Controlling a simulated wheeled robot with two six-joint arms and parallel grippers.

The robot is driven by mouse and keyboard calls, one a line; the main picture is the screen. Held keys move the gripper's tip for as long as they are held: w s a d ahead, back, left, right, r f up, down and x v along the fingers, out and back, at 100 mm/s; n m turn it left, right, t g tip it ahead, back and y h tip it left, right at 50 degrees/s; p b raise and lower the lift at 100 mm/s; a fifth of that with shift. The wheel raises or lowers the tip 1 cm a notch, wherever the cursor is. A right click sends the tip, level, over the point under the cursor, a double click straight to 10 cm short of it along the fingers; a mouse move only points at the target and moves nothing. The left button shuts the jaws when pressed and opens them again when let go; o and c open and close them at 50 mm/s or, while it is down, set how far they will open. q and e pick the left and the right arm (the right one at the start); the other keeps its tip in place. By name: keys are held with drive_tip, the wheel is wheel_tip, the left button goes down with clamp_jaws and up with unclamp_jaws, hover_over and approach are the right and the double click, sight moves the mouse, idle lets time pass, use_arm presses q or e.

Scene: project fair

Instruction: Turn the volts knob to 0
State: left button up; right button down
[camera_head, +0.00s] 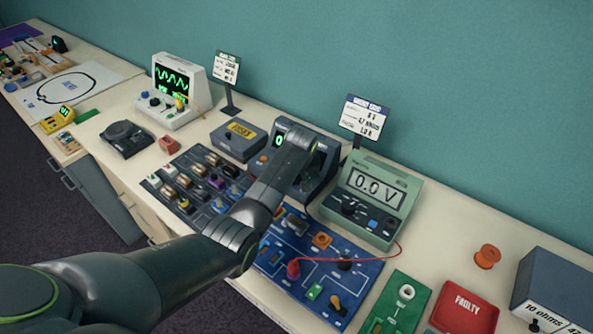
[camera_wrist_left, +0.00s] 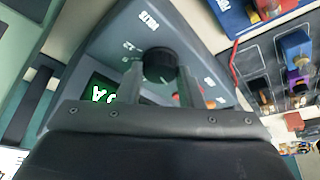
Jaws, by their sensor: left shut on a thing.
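The blue-grey power supply (camera_head: 326,163) stands on the bench against the wall, partly covered by my left arm in the head view. Its green display (camera_head: 279,139) shows at the left of the arm. In the left wrist view, the black round volts knob (camera_wrist_left: 158,63) sits on the panel (camera_wrist_left: 108,50), with the VOLTS lettering above it in the picture. My left gripper (camera_wrist_left: 159,82) has one finger on each side of the knob and is shut on it. In the head view the arm hides the knob. My right gripper is not in view.
A green multimeter (camera_head: 372,197) reading 0.0 V stands right of the supply, with a red lead. A blue circuit board (camera_head: 300,262) lies in front. A grey fuses box (camera_head: 238,139) and a tray of parts (camera_head: 170,178) are at the left. A sign (camera_head: 366,117) stands behind.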

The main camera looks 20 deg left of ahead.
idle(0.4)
use_arm(q)
drive_tip(key=o, duration=1)
drive_tip(key=shift+c, duration=0.2)
drive_tip(key=b+v, duration=0.2)
drive_tip(key=v, duration=1.5)
drive_tip(key=shift+r, duration=0.2)
drive_tip(key=shift+d+f, duration=0.1)
drive_tip(key=shift+d, duration=0.05)
